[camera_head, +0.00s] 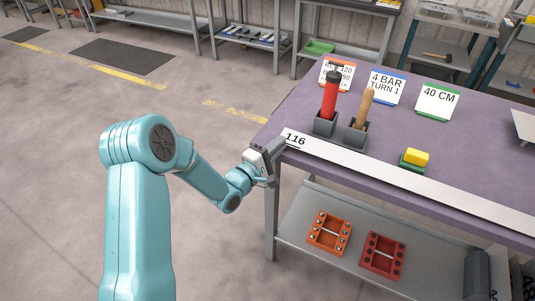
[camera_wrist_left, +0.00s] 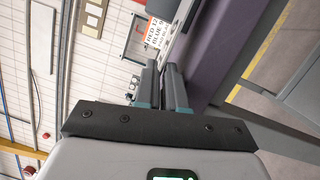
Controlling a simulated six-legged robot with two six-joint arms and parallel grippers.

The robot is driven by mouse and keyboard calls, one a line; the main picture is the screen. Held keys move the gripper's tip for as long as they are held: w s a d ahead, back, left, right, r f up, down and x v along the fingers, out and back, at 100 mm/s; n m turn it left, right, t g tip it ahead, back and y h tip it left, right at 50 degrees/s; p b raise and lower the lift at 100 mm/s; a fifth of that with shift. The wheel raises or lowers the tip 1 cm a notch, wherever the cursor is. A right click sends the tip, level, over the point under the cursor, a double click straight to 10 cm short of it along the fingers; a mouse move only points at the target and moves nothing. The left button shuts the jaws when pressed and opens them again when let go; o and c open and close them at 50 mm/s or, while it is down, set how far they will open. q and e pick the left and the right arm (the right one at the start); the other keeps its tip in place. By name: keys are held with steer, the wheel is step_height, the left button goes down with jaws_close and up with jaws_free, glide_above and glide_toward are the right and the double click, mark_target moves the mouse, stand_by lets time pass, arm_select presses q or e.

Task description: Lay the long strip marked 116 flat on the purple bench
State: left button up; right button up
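The long white strip marked 116 (camera_head: 400,179) runs along the front edge of the purple bench (camera_head: 315,100) in the head view. Its marked end is at the left, and its right end runs out of the picture. My left gripper (camera_head: 281,147) is at the marked end, just off the bench's left front corner. In the left wrist view the fingers (camera_wrist_left: 166,75) are close together, with the strip (camera_wrist_left: 180,34) coming out from between their tips. The strip looks about level with the bench top; I cannot tell whether it touches all along. My right gripper is out of view.
Behind the strip stand a red-handled tool (camera_head: 329,95) and a wooden-handled tool (camera_head: 363,108) in grey holders, and a yellow block (camera_head: 416,157) on a green base. Sign cards (camera_head: 387,87) stand farther back. Orange (camera_head: 329,232) and red (camera_head: 382,256) trays lie on the lower shelf.

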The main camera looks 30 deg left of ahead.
arm_select(q)
steer(key=shift+v, duration=8.3)
steer(key=w+d+m+g+h, duration=0.1)
steer(key=w+d+h, duration=0.15)
steer(key=d, duration=0.75)
steer(key=s+d+f+m+g, duration=0.1)
steer(key=d+f+m+g, duration=0.1)
steer(key=d+f+g, duration=0.3)
steer(key=d+f+m+g, duration=0.1)
steer(key=d+f+m, duration=0.15)
steer(key=f, duration=0.45)
steer(key=s+f+m+g+y, duration=0.2)
steer(key=s+f+m+g, duration=0.8)
steer(key=s+f, duration=0.3)
steer(key=s+g, duration=0.1)
steer(key=s, duration=0.1)
steer(key=shift+s+d, duration=0.4)
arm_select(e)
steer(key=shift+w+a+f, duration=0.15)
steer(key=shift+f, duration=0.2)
